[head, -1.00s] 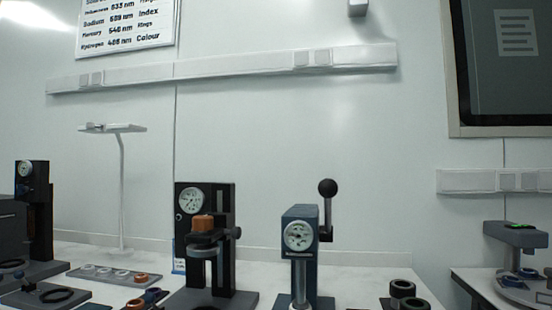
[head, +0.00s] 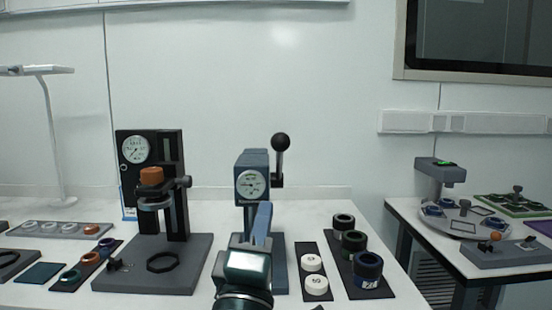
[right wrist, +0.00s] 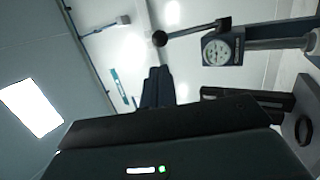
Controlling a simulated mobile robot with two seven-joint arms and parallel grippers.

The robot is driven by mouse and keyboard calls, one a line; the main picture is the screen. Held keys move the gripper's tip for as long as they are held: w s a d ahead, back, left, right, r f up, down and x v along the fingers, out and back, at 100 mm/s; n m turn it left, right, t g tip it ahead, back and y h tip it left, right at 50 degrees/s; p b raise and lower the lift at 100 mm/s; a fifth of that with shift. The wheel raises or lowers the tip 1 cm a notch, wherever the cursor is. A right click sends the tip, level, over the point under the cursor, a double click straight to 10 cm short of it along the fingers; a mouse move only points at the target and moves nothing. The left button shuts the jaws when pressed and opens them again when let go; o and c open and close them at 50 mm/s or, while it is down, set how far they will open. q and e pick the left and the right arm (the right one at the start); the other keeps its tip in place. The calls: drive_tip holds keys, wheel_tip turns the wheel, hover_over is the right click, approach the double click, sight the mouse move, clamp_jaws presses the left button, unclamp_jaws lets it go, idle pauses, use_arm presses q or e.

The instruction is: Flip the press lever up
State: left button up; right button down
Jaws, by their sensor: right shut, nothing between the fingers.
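The blue-grey press (head: 256,162) with a round dial stands on the table in the middle of the head view. Its lever (head: 280,160) is on its right side, with the black ball at the top and the arm upright. In the right wrist view the press dial (right wrist: 216,50) shows sideways at upper right, and the lever ball (right wrist: 160,38) lies to its left. My right gripper (head: 263,220) is shut and empty, in front of the press column and below the ball, apparently apart from the lever. It also shows in the right wrist view (right wrist: 157,85). My left gripper is out of view.
A black press (head: 150,190) stands to the left, with a tray of coloured rings (head: 88,262) before it. Trays with white discs (head: 315,270) and dark rings (head: 353,255) lie to the right. A second table (head: 470,250) stands beyond a gap.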

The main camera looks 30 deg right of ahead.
sight(279, 149)
drive_tip(key=p+x, duration=0.2)
drive_tip(key=x, duration=0.9)
drive_tip(key=shift+w+d+r, duration=0.1)
drive_tip(key=shift+r, duration=0.15)
drive_tip(key=shift+w+d+r+p, duration=0.25)
drive_tip(key=shift+w+d+p, duration=0.05)
drive_tip(key=shift+w+d, duration=0.1)
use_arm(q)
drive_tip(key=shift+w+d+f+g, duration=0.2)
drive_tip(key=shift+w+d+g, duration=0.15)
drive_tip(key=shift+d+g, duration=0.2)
